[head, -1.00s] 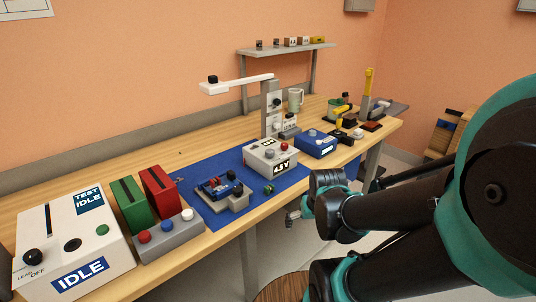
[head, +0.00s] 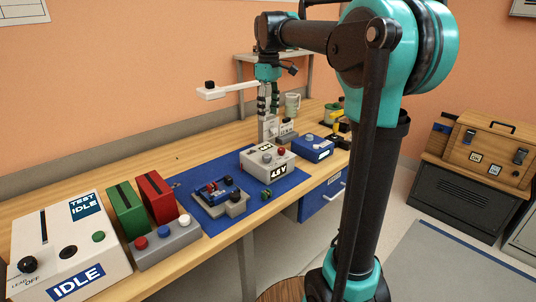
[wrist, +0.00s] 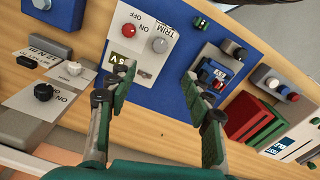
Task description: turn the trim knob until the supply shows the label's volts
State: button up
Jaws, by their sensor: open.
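The supply (head: 258,163) is a white box on the blue mat (head: 207,165). Its front display (head: 278,172) seems to read about 4.5 V, though the digits are small. In the wrist view the supply (wrist: 145,62) carries a grey round knob (wrist: 159,45) beside the word TRIM and a red knob (wrist: 131,30) by ON/OFF. My gripper (head: 268,104) points down, open and empty, above the bench behind the supply. In the wrist view my gripper (wrist: 161,78) has its fingers wide apart, touching neither knob.
A blue box (head: 314,148) stands right of the supply. A small board fixture (head: 222,196) is left of it. Red and green blocks and a white tester (head: 70,247) fill the left end.

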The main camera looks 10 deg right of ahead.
aim_at(268, 155)
notch_tip(268, 155, down, 17)
jog(key=shift+w+a+r, duration=0.1)
dwell(0.6)
jog(key=c, duration=1.2)
